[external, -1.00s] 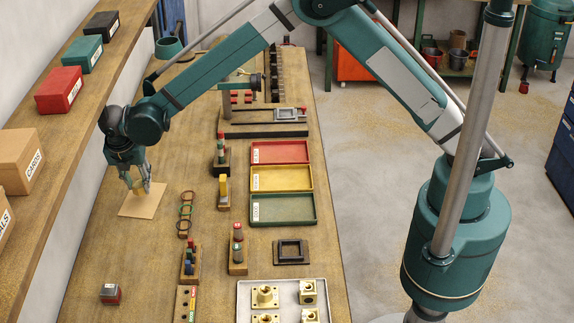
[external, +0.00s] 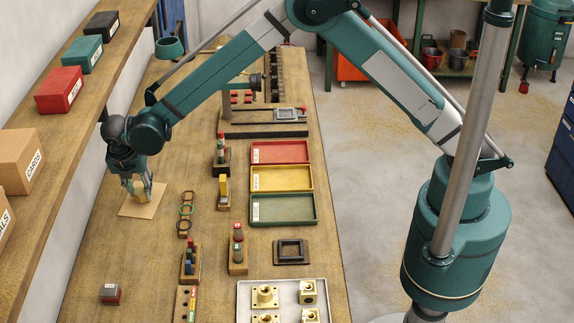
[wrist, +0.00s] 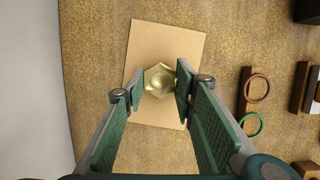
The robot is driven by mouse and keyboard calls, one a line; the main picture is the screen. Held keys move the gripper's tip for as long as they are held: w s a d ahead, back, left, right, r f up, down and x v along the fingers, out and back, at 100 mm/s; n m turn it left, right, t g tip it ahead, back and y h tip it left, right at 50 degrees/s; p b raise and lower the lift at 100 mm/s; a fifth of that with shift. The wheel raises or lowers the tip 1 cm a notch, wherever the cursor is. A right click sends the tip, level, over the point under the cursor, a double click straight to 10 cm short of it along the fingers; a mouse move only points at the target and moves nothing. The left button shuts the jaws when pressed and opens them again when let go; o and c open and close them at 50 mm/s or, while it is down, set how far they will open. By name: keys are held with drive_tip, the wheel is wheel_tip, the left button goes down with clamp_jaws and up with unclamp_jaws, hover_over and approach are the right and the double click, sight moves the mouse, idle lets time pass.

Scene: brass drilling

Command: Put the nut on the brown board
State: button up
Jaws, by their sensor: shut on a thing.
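The brass hex nut (wrist: 160,80) sits between the pads of my gripper (wrist: 160,86) in the wrist view, with its sides against both pads. My gripper (external: 139,189) is shut on it, and a bit of brass shows between the fingers in the external view. The brown board (wrist: 165,42) lies flat on the bench below the nut and also shows in the external view (external: 134,208). The nut is over the board's middle in the wrist view. I cannot tell whether it touches the board.
A stand with colored rings (external: 185,212) is right of the board. Red (external: 280,152), yellow (external: 281,178) and green (external: 283,209) trays lie farther right. The wall shelf (external: 60,92) with boxes runs along the left.

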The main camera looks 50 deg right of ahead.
drive_tip(key=shift+f, duration=0.15)
drive_tip(key=o, duration=1.1)
drive_tip(key=shift+v, duration=0.85)
drive_tip(key=s+a, duration=0.8)
drive_tip(key=shift+s+a, duration=0.15)
drive_tip(key=shift+a, duration=0.05)
